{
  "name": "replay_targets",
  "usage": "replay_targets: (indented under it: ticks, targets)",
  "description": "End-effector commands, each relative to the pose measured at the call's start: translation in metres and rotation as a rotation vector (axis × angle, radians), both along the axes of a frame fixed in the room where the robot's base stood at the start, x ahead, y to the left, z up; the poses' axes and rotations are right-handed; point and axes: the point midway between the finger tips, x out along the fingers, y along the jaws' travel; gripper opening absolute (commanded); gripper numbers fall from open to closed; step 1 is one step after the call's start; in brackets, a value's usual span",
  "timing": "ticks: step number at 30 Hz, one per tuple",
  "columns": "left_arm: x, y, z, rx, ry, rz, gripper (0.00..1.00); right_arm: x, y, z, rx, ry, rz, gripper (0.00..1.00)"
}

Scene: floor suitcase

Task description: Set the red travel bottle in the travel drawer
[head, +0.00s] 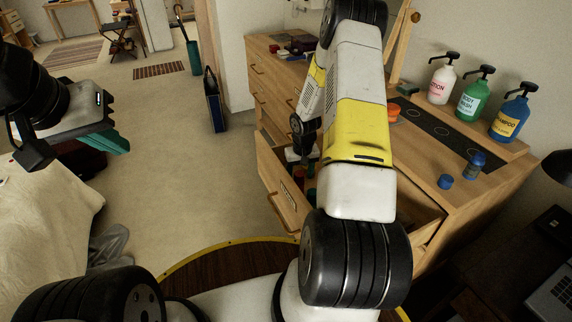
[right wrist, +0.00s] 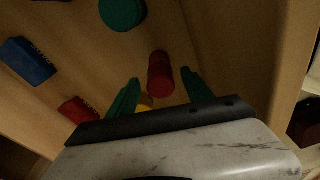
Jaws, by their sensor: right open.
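An open wooden drawer (head: 279,189) with a small label juts from the dresser; I cannot read the label. In the right wrist view a red cylinder (right wrist: 160,72), which looks like the red travel bottle, stands inside a wooden drawer. My right gripper (right wrist: 160,92) is open above it, with one green finger on each side and visible gaps. In the head view my arm mostly hides this gripper and the drawer's contents. My left gripper (head: 107,142) hangs at the left over the floor, away from the drawer; its finger gap is not clear.
Pump bottles, including a green one (head: 474,98), stand on the dresser.

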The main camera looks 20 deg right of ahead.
Motion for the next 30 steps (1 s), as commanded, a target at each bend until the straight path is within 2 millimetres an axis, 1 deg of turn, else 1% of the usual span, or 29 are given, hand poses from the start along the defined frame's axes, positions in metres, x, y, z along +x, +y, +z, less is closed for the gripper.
replay_targets:
  ticks: [1,3,6,11,14,17,19,21,23,24,26,27,29,30]
  targets:
    - [0.000,0.000,0.000,0.000,0.000,0.000,0.00,0.000,0.000,0.012,0.000,-0.004,-0.001,0.59]
    - [0.000,0.000,0.000,0.000,0.000,0.000,0.00,-0.002,0.000,0.024,0.000,-0.003,-0.001,0.59]
    - [0.000,0.000,0.000,0.000,0.000,0.000,0.00,-0.004,0.000,0.037,0.000,-0.003,-0.001,0.59]
    - [0.000,0.000,0.000,0.000,0.000,0.000,0.00,-0.005,0.001,0.052,-0.001,-0.004,0.001,0.59]
    - [0.000,0.000,0.000,0.000,0.000,0.000,0.00,-0.004,0.003,0.074,-0.010,-0.019,0.004,0.59]
    - [0.000,0.000,0.000,0.000,0.000,0.000,0.00,-0.006,0.008,0.114,-0.024,-0.047,0.007,0.59]
    - [0.000,0.000,0.000,0.000,0.000,0.000,0.00,-0.011,0.014,0.148,-0.033,-0.070,0.010,0.59]
    - [0.000,0.000,0.000,0.000,0.000,0.000,0.00,-0.018,0.020,0.181,-0.037,-0.093,0.010,0.59]
    - [0.000,0.000,0.000,0.000,0.000,0.000,0.00,-0.026,0.027,0.208,-0.040,-0.115,0.013,0.59]
    - [0.000,0.000,0.000,0.000,0.000,0.000,0.00,-0.032,0.031,0.225,-0.039,-0.128,0.013,0.59]
    - [0.000,0.000,0.000,0.000,0.000,0.000,0.00,-0.043,0.038,0.250,-0.038,-0.148,0.016,0.59]
    - [0.000,0.000,0.000,0.000,0.000,0.000,0.00,-0.051,0.043,0.266,-0.037,-0.162,0.019,0.59]
    - [0.000,0.000,0.000,0.000,0.000,0.000,0.00,-0.064,0.051,0.287,-0.031,-0.183,0.020,0.59]
    - [0.000,0.000,0.000,0.000,0.000,0.000,0.00,-0.072,0.056,0.301,-0.028,-0.199,0.022,0.59]
